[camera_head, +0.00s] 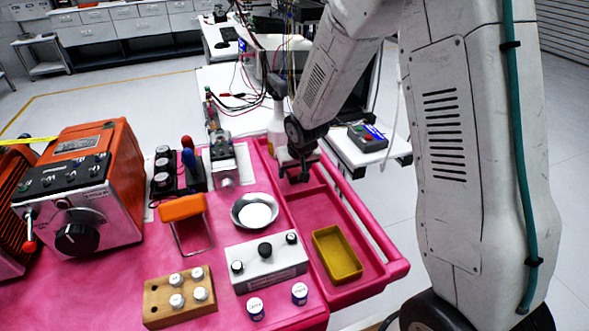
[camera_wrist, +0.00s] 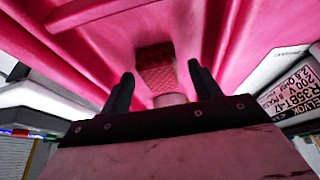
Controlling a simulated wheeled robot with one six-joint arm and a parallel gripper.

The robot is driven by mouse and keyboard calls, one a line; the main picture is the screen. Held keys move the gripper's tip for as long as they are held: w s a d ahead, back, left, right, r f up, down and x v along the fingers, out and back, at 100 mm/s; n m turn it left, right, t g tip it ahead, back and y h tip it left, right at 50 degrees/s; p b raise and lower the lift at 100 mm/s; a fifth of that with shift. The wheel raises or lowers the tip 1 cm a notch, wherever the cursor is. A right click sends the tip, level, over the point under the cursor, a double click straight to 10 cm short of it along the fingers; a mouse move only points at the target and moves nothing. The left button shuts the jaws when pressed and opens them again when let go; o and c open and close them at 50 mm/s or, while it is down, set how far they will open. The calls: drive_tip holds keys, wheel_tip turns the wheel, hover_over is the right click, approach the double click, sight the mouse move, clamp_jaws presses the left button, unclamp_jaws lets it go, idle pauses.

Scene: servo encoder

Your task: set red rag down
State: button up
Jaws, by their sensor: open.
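A dark red, textured patch that looks like the red rag (camera_wrist: 156,65) shows in the wrist view, against pink surfaces just beyond my fingertips. My gripper (camera_wrist: 161,76) has its two black fingers spread apart, with a gap between them. In the head view my gripper (camera_head: 298,174) points down over the back end of the recessed pink tray (camera_head: 312,211) on the right of the cart. I cannot make out the rag in the head view; my gripper and arm cover that spot.
A yellow bin (camera_head: 337,253) sits at the front of the recess. A metal bowl (camera_head: 254,211), a grey box with knobs (camera_head: 265,262), a wooden block with pegs (camera_head: 180,297) and an orange machine (camera_head: 83,187) stand on the pink top. The recess between gripper and bin looks clear.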

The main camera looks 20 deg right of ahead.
drive_tip(key=v, duration=1.2)
drive_tip(key=shift+r, duration=0.25)
drive_tip(key=s+d+r+g, duration=0.1)
drive_tip(key=s+r, duration=0.3)
drive_tip(key=s, duration=0.6)
drive_tip(key=s+d+r+g, duration=0.1)
drive_tip(key=s+r, duration=0.3)
drive_tip(key=s, duration=0.6)
drive_tip(key=s+d+r+g, duration=0.1)
drive_tip(key=s+r, duration=0.4)
drive_tip(key=s, duration=0.6)
drive_tip(key=shift+d, duration=0.1)
